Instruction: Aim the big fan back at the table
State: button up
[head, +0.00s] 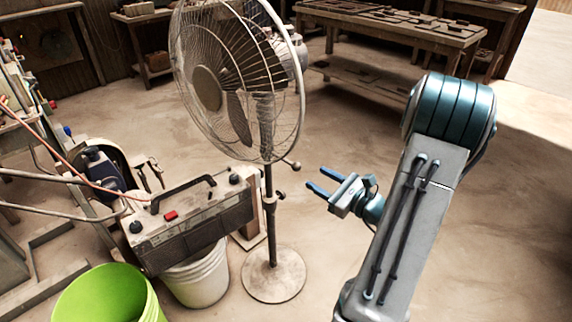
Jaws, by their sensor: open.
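The big fan (208,88) stands upright in the middle left of the head view on a thin pole with a round base (273,275) on the floor. Its round wire cage faces left and toward the camera. The motor housing is on the right side, partly hidden by the cage. A wooden table (400,25) with dark pieces on it stands at the back right, behind the fan. My gripper (315,190) is open and empty, to the right of the pole and below the cage. Its fingers point left toward the pole, apart from it.
A boxy unit with a handle and red switch (195,220) sits left of the pole above a white bucket (197,276). A green bucket (100,295) is at the front left. Machinery fills the left edge. The floor right of the fan is clear.

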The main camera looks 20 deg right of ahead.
aim_at(293, 164)
jog(key=b+x, duration=0.1)
jog(key=x, duration=1.1)
jog(key=shift+a+b, duration=0.15)
jog(key=shift+b, duration=0.25)
grip_shut()
